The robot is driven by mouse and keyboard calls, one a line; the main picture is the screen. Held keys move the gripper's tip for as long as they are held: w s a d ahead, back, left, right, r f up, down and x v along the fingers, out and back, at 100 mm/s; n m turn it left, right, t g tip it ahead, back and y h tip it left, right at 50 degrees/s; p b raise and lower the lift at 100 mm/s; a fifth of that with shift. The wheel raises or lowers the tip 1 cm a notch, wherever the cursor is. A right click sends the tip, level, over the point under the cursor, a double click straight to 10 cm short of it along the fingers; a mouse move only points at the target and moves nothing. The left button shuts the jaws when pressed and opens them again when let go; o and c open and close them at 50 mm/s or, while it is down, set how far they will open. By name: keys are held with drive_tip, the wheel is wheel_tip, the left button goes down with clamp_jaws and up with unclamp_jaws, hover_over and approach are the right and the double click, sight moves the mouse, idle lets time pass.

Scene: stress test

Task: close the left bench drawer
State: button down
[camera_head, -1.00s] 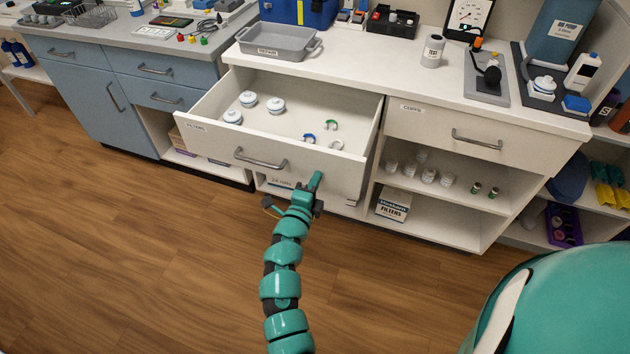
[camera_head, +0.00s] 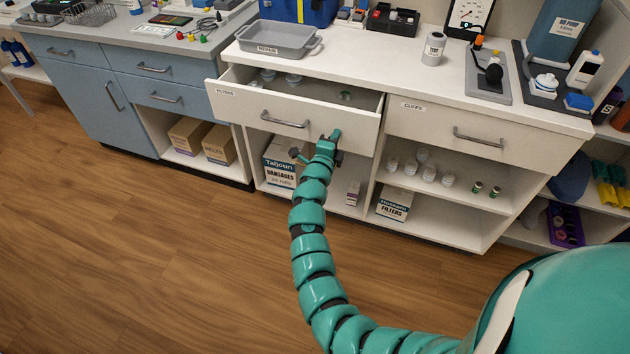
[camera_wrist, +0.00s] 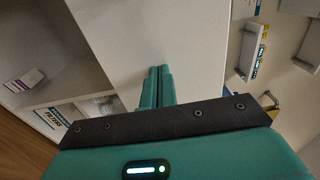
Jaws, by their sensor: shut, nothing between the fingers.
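The left bench drawer (camera_head: 250,108), white and labelled FILTERS, is partly open, its front standing out from the white bench (camera_head: 392,70).
The right drawer (camera_head: 440,128), labelled CUFFS, is shut. Open shelves below hold a bandages box (camera_head: 280,160), a filters box (camera_head: 394,204) and small jars (camera_head: 429,175). A grey tray (camera_head: 276,40) stands on the bench top. The wooden floor in front is clear.

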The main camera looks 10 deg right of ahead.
drive_tip(key=b+x, duration=0.4)
drive_tip(key=x, duration=0.8)
drive_tip(key=shift+w+d, duration=0.15)
drive_tip(key=shift+w, duration=0.05)
drive_tip(key=shift+d+r, duration=0.2)
drive_tip(key=shift+r, duration=0.2)
drive_tip(key=shift+w+r, duration=0.1)
drive_tip(key=shift+r, duration=0.15)
drive_tip(key=shift+a+f+p, duration=0.25)
drive_tip(key=shift+a+p, duration=0.05)
drive_tip(key=shift+p, duration=0.2)
drive_tip(key=v, duration=0.2)
drive_tip(key=p+v, duration=0.1)
drive_tip(key=v, duration=0.2)
drive_tip(key=shift+s+a+f+p, duration=0.15)
drive_tip(key=shift+s+f+p, duration=0.15)
drive_tip(key=shift+s, duration=0.1)
drive_tip(key=shift+s+a+f, duration=0.1)
drive_tip(key=shift+s, duration=0.1)
drive_tip(key=v, duration=0.7)
drive_tip(key=shift+s+a+p, duration=0.2)
drive_tip(key=shift+s+p, duration=0.15)
drive_tip(key=shift+p, duration=0.05)
